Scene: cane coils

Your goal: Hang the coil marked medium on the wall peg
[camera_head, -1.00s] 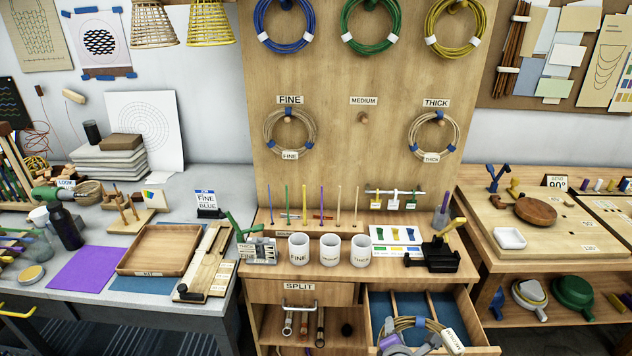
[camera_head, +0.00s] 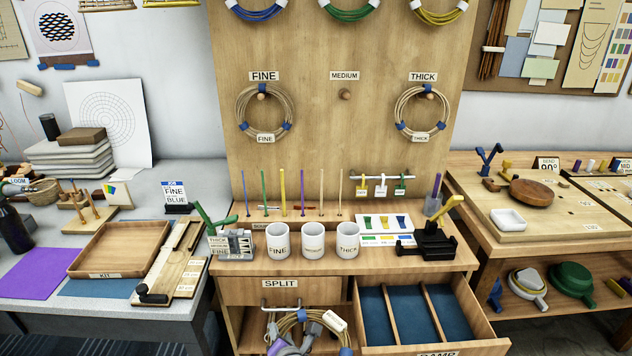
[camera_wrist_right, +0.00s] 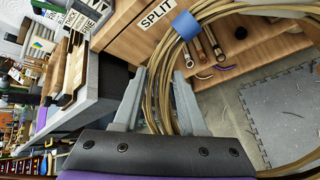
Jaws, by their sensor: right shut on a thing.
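My right gripper (camera_head: 288,346) is at the bottom of the head view, shut on a cane coil (camera_head: 289,321) with blue bands and a white tag (camera_head: 335,320) whose writing I cannot read now. The coil is held in front of the open shelf, left of the drawer; its lower part is out of view. In the right wrist view the coil (camera_wrist_right: 153,90) passes between the fingers (camera_wrist_right: 158,108). The bare wall peg (camera_head: 345,95) sits under the MEDIUM label (camera_head: 344,76) on the wooden panel. My left gripper is not in view.
A fine coil (camera_head: 240,112) and a thick coil (camera_head: 399,112) hang either side of the bare peg. Below it stand upright coloured rods, three white cups (camera_head: 313,243) and a black holder (camera_head: 432,243). The open drawer (camera_head: 487,333) juts out, its visible compartments empty.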

